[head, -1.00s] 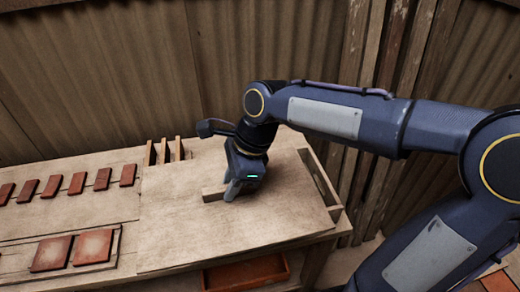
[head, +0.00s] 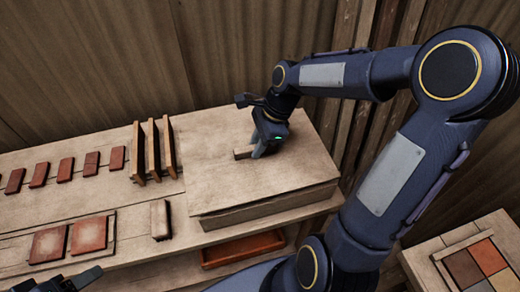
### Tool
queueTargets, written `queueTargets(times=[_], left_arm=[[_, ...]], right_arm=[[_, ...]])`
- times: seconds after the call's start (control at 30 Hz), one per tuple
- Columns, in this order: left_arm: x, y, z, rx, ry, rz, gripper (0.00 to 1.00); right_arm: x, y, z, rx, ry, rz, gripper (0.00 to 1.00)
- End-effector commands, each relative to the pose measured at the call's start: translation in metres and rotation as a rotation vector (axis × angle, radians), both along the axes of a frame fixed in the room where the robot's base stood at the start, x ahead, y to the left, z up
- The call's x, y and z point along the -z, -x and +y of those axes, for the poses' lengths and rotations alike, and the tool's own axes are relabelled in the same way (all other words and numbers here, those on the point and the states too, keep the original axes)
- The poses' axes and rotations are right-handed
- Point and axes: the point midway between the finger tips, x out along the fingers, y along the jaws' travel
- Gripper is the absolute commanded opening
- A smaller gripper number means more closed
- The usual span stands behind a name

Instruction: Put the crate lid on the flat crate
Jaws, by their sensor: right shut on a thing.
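The crate lid (head: 220,185) is a wide flat pale wooden board with a bar handle (head: 242,153) on top. My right gripper (head: 257,152) is shut on that handle from above. The lid lies over the flat crate (head: 275,209), whose front wall shows just below the lid's front edge. The lid covers the crate's inside, and its edges look roughly in line with the crate. I cannot tell whether it rests fully on the rim. My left gripper (head: 75,280) shows only as a dark part at the bottom left edge; its jaws are unclear.
A rack with upright wooden boards (head: 153,150) stands close to the lid's left side. Small red tiles (head: 65,169), larger tiles (head: 88,235) and a pale block (head: 160,219) lie on the bench to the left. A red tray (head: 243,249) is on the shelf below.

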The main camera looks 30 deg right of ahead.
Motion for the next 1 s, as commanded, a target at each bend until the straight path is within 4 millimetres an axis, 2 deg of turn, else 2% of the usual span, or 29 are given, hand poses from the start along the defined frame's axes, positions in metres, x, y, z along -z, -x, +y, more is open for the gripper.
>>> queueTargets(times=[0.23,0.47,0.87,0.9,1.0], left_arm=[[-0.003,0.000,0.000,0.000,0.000,0.000,0.63],[-0.004,0.000,0.000,0.000,0.000,0.000,0.63],[-0.001,0.000,0.000,0.000,0.000,0.000,0.63],[-0.001,0.000,0.000,0.000,0.000,0.000,0.63],[-0.002,0.000,0.000,0.000,0.000,0.000,0.63]], right_arm=[[0.016,-0.007,-0.012,0.001,-0.001,0.001,0.00],[0.046,-0.008,-0.014,0.000,-0.001,0.001,0.00],[0.052,-0.009,-0.013,0.000,0.000,-0.002,0.00],[0.053,-0.008,-0.014,0.000,0.000,-0.001,0.21],[0.052,-0.008,-0.014,0.000,0.000,-0.001,0.34]])
